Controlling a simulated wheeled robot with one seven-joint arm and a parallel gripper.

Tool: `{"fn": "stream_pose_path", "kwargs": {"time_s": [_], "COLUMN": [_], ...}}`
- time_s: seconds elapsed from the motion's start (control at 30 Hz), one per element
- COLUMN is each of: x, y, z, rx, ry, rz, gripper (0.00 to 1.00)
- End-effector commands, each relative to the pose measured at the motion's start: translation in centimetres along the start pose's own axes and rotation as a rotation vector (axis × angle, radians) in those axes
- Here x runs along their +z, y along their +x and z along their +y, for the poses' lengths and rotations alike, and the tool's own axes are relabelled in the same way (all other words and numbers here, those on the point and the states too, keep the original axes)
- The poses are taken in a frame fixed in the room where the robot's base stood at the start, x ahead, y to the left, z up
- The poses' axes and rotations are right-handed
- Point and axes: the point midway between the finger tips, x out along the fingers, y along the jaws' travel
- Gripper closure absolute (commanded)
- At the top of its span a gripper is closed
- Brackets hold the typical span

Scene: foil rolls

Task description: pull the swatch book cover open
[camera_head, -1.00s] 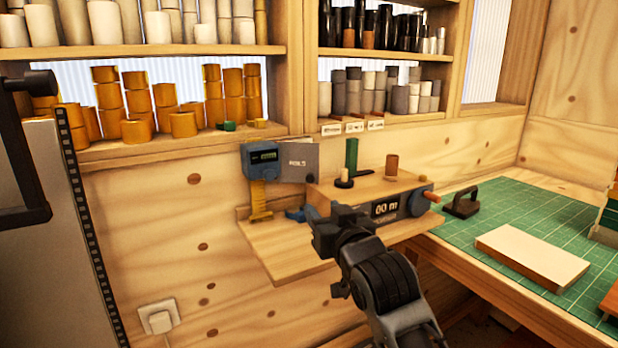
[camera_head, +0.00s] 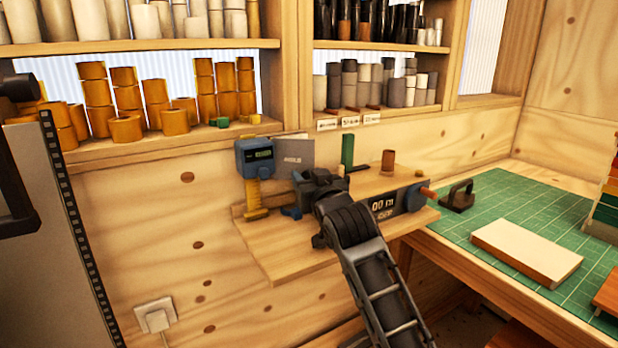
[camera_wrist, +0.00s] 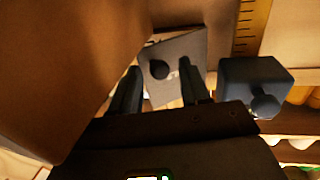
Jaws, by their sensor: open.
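A flat grey panel (camera_head: 294,152) with faint lettering stands beside a blue gauge on the wall bench; I take it for the swatch book cover. In the wrist view the grey panel (camera_wrist: 183,54) carries a round dark knob (camera_wrist: 159,69). My gripper (camera_head: 303,184) is just below and in front of the panel in the head view, and it hides the knob there. In the wrist view my gripper (camera_wrist: 160,82) is open, with the knob between the fingertips in the picture. I see no contact; the remaining depth is unclear.
The blue gauge (camera_head: 254,156) with its yellow ruler (camera_head: 254,196) stands close left of the panel. A green block (camera_head: 347,150) and a brown cylinder (camera_head: 388,162) stand right on the bench (camera_head: 290,262). A shelf of orange rolls (camera_head: 125,129) is above left.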

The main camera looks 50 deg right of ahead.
Motion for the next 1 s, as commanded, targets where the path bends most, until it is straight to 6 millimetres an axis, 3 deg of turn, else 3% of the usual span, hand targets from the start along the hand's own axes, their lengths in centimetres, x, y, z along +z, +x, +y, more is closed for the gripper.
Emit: {"fn": "stream_pose_path", "kwargs": {"time_s": [0.17, 0.63, 1.0], "x": [0.02, 0.02, 0.03], "y": [-0.02, -0.04, -0.04], "z": [0.0, -0.02, -0.03], "rx": [0.0, 0.0, 0.0], "ry": [0.0, 0.0, 0.0], "rz": [0.0, 0.0, 0.0], "gripper": [0.56, 1.0, 1.0]}}
